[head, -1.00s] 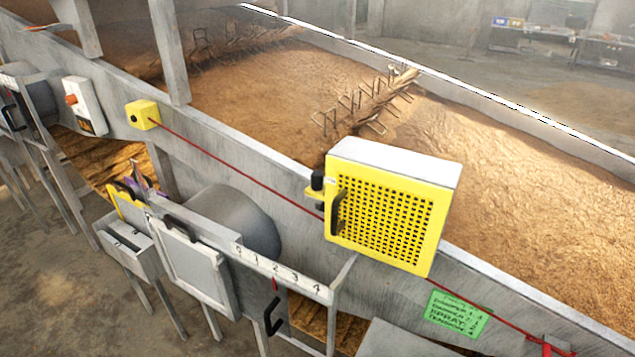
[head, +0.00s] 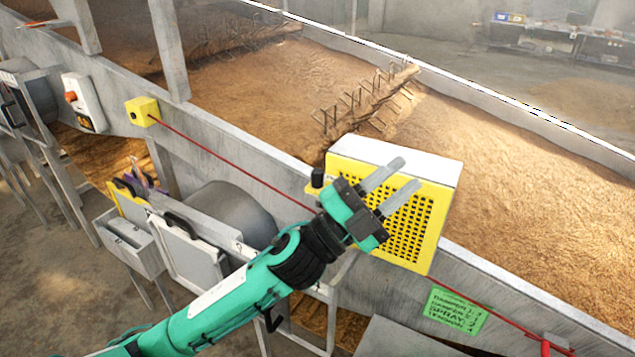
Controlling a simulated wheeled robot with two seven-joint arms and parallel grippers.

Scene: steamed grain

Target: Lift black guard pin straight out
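The black guard pin (head: 317,178) stands upright at the left edge of the yellow perforated guard (head: 428,208), in a yellow bracket. Only its knob top shows. My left gripper (head: 392,180) is in front of the guard, just right of the pin and apart from it. Its two grey fingers are spread apart and point up and right, with nothing between them. The gripper hides the guard's black handle and part of its mesh. My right gripper is not in view.
A red cord (head: 230,167) runs along the trough wall from a yellow box (head: 142,112) and passes behind my arm. A green sign (head: 455,311) hangs below the guard. A toothed rake bar (head: 365,98) lies over the grain behind.

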